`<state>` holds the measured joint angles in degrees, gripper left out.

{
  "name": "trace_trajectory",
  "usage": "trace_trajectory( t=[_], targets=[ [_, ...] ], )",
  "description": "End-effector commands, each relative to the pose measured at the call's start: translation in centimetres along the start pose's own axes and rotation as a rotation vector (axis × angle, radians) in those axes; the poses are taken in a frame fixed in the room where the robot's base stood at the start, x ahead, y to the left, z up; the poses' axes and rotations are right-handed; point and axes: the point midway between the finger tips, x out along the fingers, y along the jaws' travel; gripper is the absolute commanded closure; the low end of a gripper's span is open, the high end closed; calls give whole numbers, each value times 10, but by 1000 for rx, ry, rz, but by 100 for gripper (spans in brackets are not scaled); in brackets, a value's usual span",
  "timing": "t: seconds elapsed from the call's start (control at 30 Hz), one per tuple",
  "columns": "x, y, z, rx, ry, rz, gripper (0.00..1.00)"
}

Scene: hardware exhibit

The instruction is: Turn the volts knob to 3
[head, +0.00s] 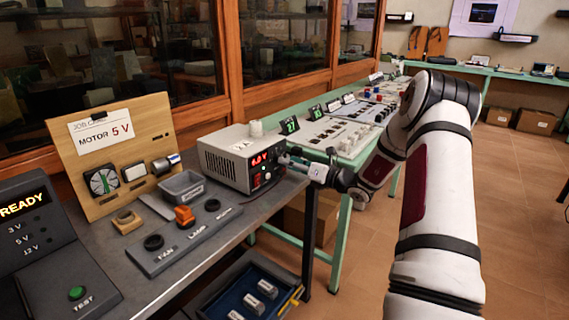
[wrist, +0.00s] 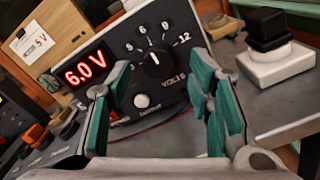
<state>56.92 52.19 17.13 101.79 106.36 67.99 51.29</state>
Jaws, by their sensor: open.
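The volts knob (wrist: 155,60) is a black round knob on the dark front panel of a power supply (head: 228,153). In the wrist view its white mark points roughly upward. The red display (wrist: 85,69) reads 6.0 V. My gripper (wrist: 165,93) is open, with its teal fingers spread left and right of the knob and nothing held. Contact cannot be told. In the head view my gripper (head: 293,162) is at the panel, and the knob is hidden.
A white button (wrist: 141,101) sits below the knob. A black-topped white block (wrist: 270,48) stands to the right in the wrist view. A grey bin (head: 182,188), a switch strip (head: 186,234) and a job card reading MOTOR 5 V (head: 101,132) are left of the supply.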

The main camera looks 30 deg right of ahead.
Motion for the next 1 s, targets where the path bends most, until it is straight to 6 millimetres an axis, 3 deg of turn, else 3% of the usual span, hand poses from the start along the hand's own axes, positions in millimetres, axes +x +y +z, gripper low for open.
trace_trajectory(
  t=[0.2, 0.57, 0.77, 1.0],
  targets=[
    [22, 0, 0, -1, 0, 1, 53],
    [26, 0, 1, -1, -1, 0, 53],
    [26, 0, 1, -1, 0, 0, 98],
    [26, 0, 0, -8, 0, 0, 100]
  ],
)
